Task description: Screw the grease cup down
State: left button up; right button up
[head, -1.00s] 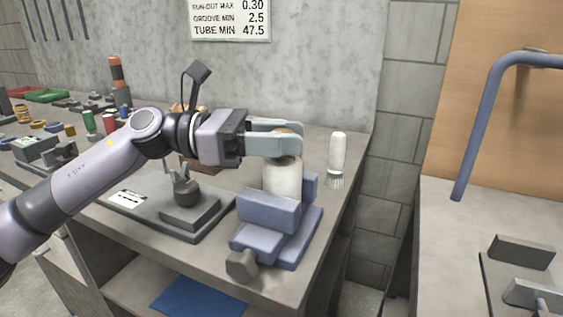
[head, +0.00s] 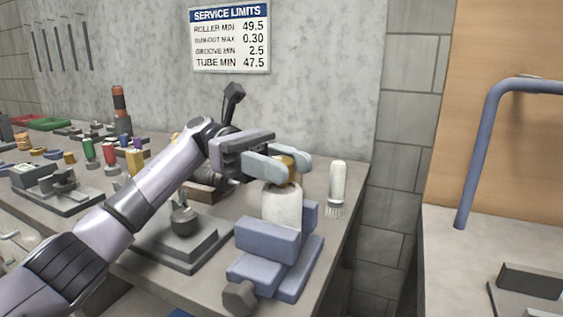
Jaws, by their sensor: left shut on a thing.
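The grease cup (head: 286,162) is a small brass-coloured piece on top of a white rounded body (head: 282,207). The body stands upright, clamped in a blue vise (head: 268,245) near the bench's right end. My left gripper (head: 282,167) reaches in from the left at the height of the cup. Its two grey fingers are shut on the cup, one on either side, and partly hide it. Whether the cup sits flush on the body cannot be told. My right gripper is not in view.
Bottles, a tall dark tool (head: 121,108) and small parts crowd the bench's left. A blue bent tube (head: 488,130) rises at right.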

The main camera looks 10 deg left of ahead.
aim_at(281, 159)
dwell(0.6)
pick_arm(q)
jog(key=o, duration=0.9)
jog(key=shift+o, duration=0.2)
notch_tip(281, 159, up, 20)
jog(key=p, duration=0.4)
